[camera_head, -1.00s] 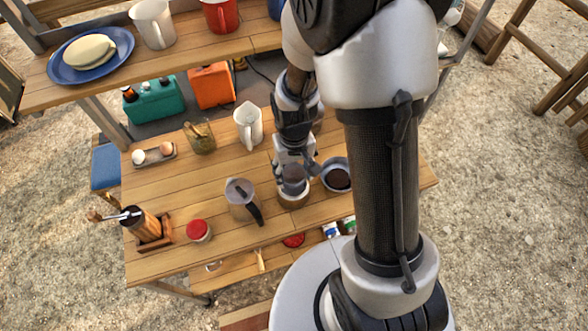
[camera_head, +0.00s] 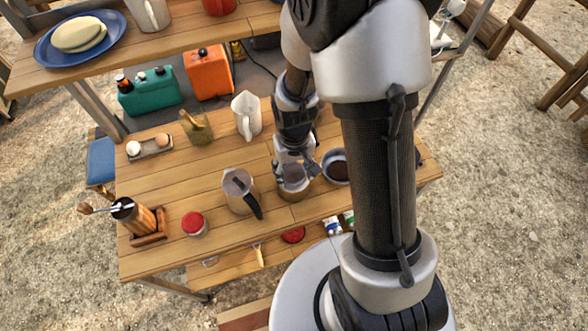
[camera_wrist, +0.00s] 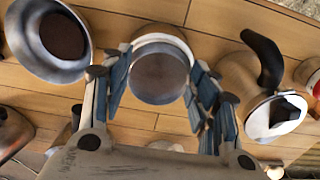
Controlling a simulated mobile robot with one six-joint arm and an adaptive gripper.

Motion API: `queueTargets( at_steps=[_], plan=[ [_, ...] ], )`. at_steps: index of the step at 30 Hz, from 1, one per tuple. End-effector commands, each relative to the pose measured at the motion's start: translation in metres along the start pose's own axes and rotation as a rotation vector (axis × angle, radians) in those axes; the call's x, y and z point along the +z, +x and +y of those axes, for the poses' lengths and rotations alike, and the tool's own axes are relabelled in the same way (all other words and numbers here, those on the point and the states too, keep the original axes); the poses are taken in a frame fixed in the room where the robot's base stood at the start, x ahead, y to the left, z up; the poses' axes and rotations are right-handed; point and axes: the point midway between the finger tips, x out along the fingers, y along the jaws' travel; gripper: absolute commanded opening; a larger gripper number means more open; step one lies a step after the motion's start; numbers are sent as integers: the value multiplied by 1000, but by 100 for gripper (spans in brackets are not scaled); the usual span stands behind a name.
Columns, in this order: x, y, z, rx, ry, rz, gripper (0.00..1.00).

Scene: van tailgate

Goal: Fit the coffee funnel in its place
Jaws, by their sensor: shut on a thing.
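My gripper (camera_head: 292,166) is shut on the coffee funnel (camera_wrist: 158,78), a round grey metal piece between the two fingers in the wrist view. In the head view the funnel (camera_head: 293,177) is at the mouth of a short metal pot base (camera_head: 293,194) on the table. The fingers and funnel hide most of the base, so I cannot tell how deep the funnel sits. The metal pot top (camera_head: 238,190) with a black handle stands to the left in the head view; it shows at the right of the wrist view (camera_wrist: 245,78).
A metal bowl (camera_head: 328,158) of dark grounds stands close right of the gripper. A red-lidded jar (camera_head: 193,222), wooden holder (camera_head: 148,232), white jug (camera_head: 246,116), green-brown pot (camera_head: 197,127) and egg tray (camera_head: 151,148) share the table. The left-middle tabletop is clear.

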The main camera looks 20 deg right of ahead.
Motion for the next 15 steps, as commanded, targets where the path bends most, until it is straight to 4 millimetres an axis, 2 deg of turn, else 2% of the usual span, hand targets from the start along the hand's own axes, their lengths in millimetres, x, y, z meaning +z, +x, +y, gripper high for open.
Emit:
queueTargets(
  at_steps=[4,5,15],
  plan=[
    [0,0,0,0,0,0,33],
    [0,0,0,0,0,0,57],
    [0,0,0,0,0,0,78]
  ],
)
